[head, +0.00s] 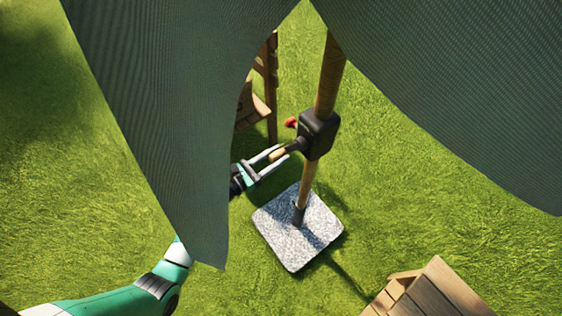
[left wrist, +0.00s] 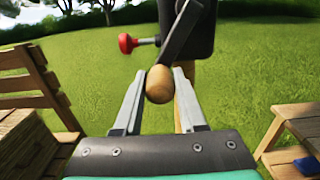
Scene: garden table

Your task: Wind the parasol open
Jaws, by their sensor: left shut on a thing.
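The parasol's wooden pole (head: 330,75) stands in a speckled stone base (head: 290,250) on the grass. A dark crank housing (head: 319,134) sits on the pole. Its crank arm (left wrist: 184,30) ends in a wooden knob (left wrist: 160,84). My left gripper (head: 277,156) is shut on the knob, with a finger on each side of it in the left wrist view (left wrist: 160,92). A red knob (left wrist: 126,43) sticks out beside the housing. The grey-green canopy (head: 195,110) hangs in large folds across the head view and hides part of my left arm. My right gripper is not in view.
A wooden chair (head: 270,75) stands behind the pole, partly hidden by the canopy. Another piece of wooden furniture (head: 435,290) is at the lower right, with a blue item (left wrist: 307,166) in the left wrist view. Open grass lies around the base.

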